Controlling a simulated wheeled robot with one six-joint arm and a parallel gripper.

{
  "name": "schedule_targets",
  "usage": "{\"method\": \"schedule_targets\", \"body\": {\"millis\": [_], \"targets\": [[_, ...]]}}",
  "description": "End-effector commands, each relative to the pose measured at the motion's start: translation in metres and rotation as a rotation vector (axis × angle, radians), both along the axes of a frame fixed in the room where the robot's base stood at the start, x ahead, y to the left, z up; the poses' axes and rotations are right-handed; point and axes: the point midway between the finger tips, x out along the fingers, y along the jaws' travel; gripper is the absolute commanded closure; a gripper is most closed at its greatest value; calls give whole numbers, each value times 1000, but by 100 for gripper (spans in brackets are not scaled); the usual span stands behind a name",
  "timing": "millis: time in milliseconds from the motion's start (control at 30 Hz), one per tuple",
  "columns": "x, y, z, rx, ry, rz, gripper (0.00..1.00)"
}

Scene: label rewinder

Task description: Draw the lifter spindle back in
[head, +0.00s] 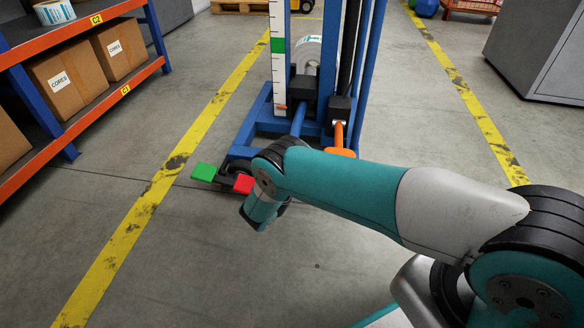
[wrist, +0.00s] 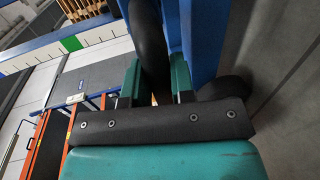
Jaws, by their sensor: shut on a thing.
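The blue lifter (head: 249,128) stands ahead in the head view, with a white scale (head: 277,75) and a black carriage block (head: 303,90) on its mast. In the head view my arm hides my fingers and part of the lifter's base. In the wrist view my gripper (wrist: 155,82) has its teal fingers on either side of a dark rounded bar (wrist: 149,40) and is shut on it. I cannot tell whether this bar is the spindle. An orange part (head: 339,136) shows at the lifter's front. The lifter's blue frame (wrist: 207,40) is close beside the fingers.
A green pad (head: 204,172) and a red pad (head: 244,184) sit low at the lifter's left. A shelf with cartons (head: 70,80) stands at the left, a grey cabinet (head: 545,50) at the right. Floor between the yellow lines is mostly clear.

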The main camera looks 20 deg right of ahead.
Motion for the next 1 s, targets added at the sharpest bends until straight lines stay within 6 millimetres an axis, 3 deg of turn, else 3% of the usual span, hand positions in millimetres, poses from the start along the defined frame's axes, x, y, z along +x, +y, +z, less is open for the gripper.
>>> {"method": "schedule_targets", "body": {"millis": [233,267,367,767,1000], "targets": [[-4,0,-3,-6,10,-5,100],[-4,0,-3,-6,10,-5,74],[-3,1,-2,-4,8,-2,52],[-8,6,3,-2,6,1,52],[-49,34,17,-6,9,6,52]]}}
